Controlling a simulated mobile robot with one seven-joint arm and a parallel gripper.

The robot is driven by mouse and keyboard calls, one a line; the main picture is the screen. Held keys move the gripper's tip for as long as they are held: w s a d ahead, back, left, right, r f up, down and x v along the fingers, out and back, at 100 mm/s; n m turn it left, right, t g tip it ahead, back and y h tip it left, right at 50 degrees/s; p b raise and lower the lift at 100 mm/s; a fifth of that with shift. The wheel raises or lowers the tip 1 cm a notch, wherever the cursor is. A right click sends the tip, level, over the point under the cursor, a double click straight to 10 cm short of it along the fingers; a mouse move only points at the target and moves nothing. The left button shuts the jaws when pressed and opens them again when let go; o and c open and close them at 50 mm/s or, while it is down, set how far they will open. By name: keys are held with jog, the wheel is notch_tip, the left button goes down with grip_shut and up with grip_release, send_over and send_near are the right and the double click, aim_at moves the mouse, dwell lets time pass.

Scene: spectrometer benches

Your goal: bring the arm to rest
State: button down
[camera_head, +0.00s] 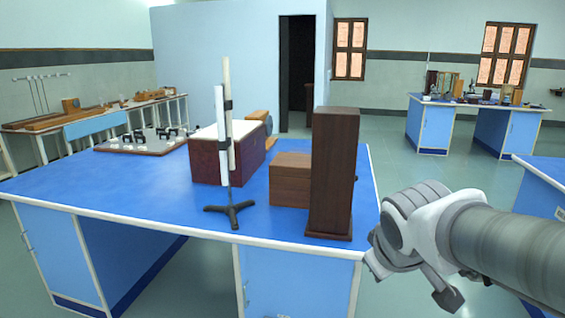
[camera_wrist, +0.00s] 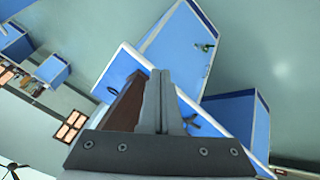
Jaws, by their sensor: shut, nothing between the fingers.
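My arm (camera_head: 510,245) comes in from the right side of the head view and is bent at the right end of the near blue bench. My gripper (camera_wrist: 160,75) shows in the wrist view with its two grey fingers together and nothing between them. In the head view I cannot clearly make out its fingers. In the wrist view the fingers overlap the blue bench and a dark brown box in the picture; I cannot tell how far away these are.
The near blue bench (camera_head: 110,190) holds a tall brown wooden box (camera_head: 333,175), a lower wooden box (camera_head: 290,180), a white-topped dark red box (camera_head: 225,155) and a stand with white tubes (camera_head: 228,130). Another blue bench (camera_head: 545,185) is at the right. Open floor lies between them.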

jog(key=s+a+f+m+g+y, duration=0.1)
jog(key=s+m, duration=0.2)
jog(key=s, duration=0.4)
jog(key=s+a+m+y, duration=0.1)
jog(key=s+a+m, duration=0.1)
jog(key=s, duration=0.4)
notch_tip(320, 180, up, 16)
jog(key=p, duration=1.6)
jog(key=c, duration=1.4)
grip_release()
jog(key=shift+w+d+r+p, duration=0.1)
jog(key=shift+r+p, duration=0.15)
jog(key=shift+p, duration=0.1)
jog(key=o, duration=0.4)
jog(key=shift+o, duration=0.6)
jog(key=shift+f, duration=0.1)
jog(key=shift+d, duration=0.15)
